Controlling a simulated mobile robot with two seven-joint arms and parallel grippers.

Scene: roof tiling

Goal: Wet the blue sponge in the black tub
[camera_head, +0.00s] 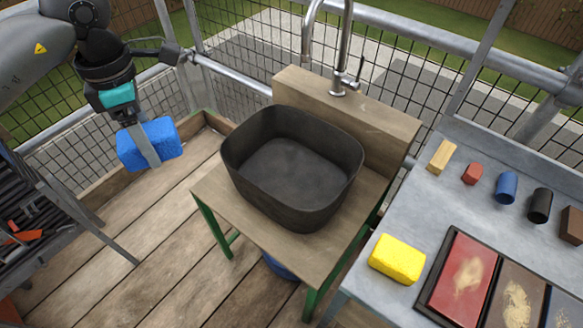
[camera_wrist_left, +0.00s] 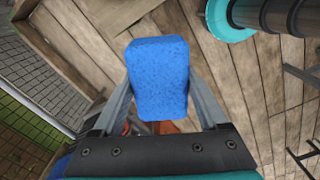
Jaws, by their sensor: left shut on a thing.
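The blue sponge (camera_head: 160,141) is a bright blue block, held in the air to the left of the black tub (camera_head: 292,167). My left gripper (camera_head: 146,146) is shut on the sponge. In the left wrist view the sponge (camera_wrist_left: 158,80) sits between the two fingers of my left gripper (camera_wrist_left: 160,95). The black tub is a deep open basin on a wooden stand. Its visible floor looks dark; I cannot tell whether it holds water. My right gripper is not in view.
A metal faucet (camera_head: 340,60) rises behind the tub from a wooden backboard (camera_head: 335,115). A grey table (camera_head: 410,210) at the right holds a yellow sponge (camera_head: 397,259), several small blocks and coloured panels. Railings with mesh stand behind. The plank floor below the sponge is clear.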

